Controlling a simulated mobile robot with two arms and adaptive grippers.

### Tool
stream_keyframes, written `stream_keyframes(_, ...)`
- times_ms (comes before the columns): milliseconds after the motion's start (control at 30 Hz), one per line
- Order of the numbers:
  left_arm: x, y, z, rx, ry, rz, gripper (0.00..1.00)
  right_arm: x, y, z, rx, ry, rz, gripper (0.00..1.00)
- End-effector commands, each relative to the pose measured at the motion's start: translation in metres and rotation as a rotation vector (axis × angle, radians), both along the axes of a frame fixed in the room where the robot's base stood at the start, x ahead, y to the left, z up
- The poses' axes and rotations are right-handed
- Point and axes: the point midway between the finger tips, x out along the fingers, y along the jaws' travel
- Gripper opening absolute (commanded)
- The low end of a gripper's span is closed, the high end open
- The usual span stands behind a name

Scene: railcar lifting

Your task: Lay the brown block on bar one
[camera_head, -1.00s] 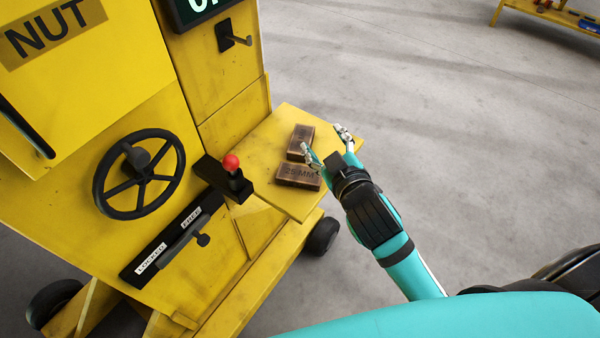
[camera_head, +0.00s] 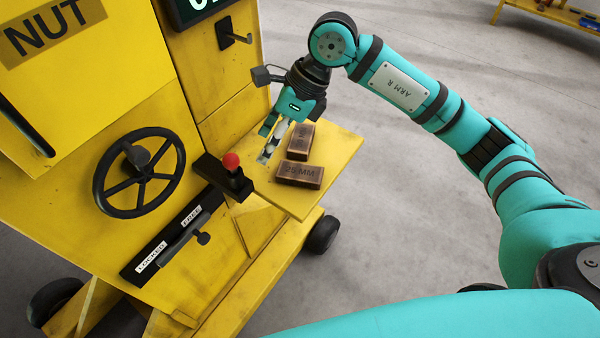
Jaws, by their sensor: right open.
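Two brown blocks lie on the yellow side shelf (camera_head: 335,150) of the machine. The nearer block (camera_head: 300,176) is marked "25 MM" and lies flat. The other brown block (camera_head: 300,141) lies just behind it, turned at an angle; its marking is too small to read. My right gripper (camera_head: 271,150) points down over the shelf, just left of the rear block. Its fingers are apart with nothing between them. I cannot tell whether a finger touches that block. Bar one cannot be made out. My left gripper is not in view.
The yellow machine carries a black handwheel (camera_head: 139,173), a red-knobbed lever (camera_head: 232,162) close to the shelf, and a slide lever (camera_head: 190,238) labelled LOCKED and FREE. A hook (camera_head: 236,39) sticks out above. Grey floor lies open to the right.

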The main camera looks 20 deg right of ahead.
Motion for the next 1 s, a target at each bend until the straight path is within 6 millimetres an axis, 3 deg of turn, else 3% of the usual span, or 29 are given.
stream_keyframes(33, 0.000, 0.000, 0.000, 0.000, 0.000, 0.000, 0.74, 0.011, -0.026, 0.001, -0.116, -0.022, -0.019, 0.59)
stream_keyframes(100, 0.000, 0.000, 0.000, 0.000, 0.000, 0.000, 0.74, 0.020, -0.055, 0.003, -0.240, -0.035, -0.041, 0.59)
stream_keyframes(200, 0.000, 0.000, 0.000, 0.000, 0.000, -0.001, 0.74, 0.026, -0.082, 0.006, -0.349, -0.040, -0.067, 0.59)
stream_keyframes(267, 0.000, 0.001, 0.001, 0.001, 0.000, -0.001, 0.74, 0.027, -0.089, 0.005, -0.381, -0.038, -0.075, 0.59)
stream_keyframes(367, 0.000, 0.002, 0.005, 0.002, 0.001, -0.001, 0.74, 0.028, -0.091, -0.007, -0.399, -0.033, -0.077, 0.59)
stream_keyframes(800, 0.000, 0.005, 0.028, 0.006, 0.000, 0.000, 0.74, 0.034, -0.078, -0.095, -0.394, -0.034, -0.076, 0.59)
stream_keyframes(1000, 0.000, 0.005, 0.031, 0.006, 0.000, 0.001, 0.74, 0.036, -0.076, -0.112, -0.392, -0.039, -0.076, 0.59)
